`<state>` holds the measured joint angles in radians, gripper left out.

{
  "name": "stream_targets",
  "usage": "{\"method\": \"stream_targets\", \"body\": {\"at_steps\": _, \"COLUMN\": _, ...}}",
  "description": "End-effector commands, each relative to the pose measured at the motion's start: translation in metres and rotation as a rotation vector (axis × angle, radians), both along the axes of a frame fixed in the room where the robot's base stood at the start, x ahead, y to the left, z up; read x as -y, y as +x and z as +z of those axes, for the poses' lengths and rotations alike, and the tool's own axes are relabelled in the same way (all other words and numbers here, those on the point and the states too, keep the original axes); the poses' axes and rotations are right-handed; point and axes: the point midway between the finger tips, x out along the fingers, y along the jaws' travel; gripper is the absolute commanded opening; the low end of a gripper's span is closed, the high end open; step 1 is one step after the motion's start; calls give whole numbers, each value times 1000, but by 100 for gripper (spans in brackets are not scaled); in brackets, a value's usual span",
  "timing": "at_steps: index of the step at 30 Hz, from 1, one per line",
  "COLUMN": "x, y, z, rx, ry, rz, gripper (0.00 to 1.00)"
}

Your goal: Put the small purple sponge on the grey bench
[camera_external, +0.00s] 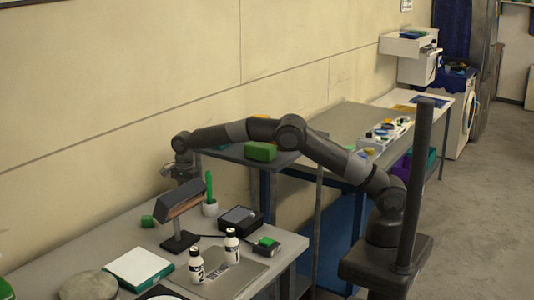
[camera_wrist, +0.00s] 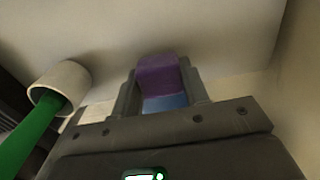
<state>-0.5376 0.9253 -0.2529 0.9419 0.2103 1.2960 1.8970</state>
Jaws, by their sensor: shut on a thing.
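The small purple sponge (camera_wrist: 158,78), with a blue part on its near side, sits between the two fingers of my gripper (camera_wrist: 165,95) in the wrist view. My gripper is shut on it. In the external view my gripper (camera_external: 182,174) is raised near the wall, behind the lamp over the near table; the sponge cannot be made out there. A near grey-topped bench (camera_external: 120,232) fills the lower left. A longer grey bench (camera_external: 345,120) stands farther back along the wall; I cannot tell which one the task names.
Another green block (camera_external: 260,151) lies on a shelf.

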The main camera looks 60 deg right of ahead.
Motion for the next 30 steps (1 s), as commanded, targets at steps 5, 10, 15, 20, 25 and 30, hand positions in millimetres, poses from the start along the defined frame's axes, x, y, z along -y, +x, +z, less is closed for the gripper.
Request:
{"method": "stream_targets", "body": {"at_steps": 5, "x": 0, "y": 0, "z": -10, "rx": 1, "ry": 1, "rz": 0, "gripper": 20}}
{"method": "stream_targets", "body": {"at_steps": 10, "x": 0, "y": 0, "z": -10, "rx": 1, "ry": 0, "rz": 0, "gripper": 20}}
{"method": "stream_targets", "body": {"at_steps": 15, "x": 0, "y": 0, "z": -12, "rx": 0, "ry": 0, "rz": 0, "gripper": 47}}
{"method": "stream_targets", "body": {"at_steps": 20, "x": 0, "y": 0, "z": -12, "rx": 0, "ry": 0, "rz": 0, "gripper": 60}}
{"method": "stream_targets", "body": {"at_steps": 25, "x": 0, "y": 0, "z": -12, "rx": 1, "ry": 0, "rz": 0, "gripper": 63}}
{"method": "stream_targets", "body": {"at_steps": 30, "x": 0, "y": 0, "z": -7, "rx": 2, "ry": 1, "rz": 0, "gripper": 63}}
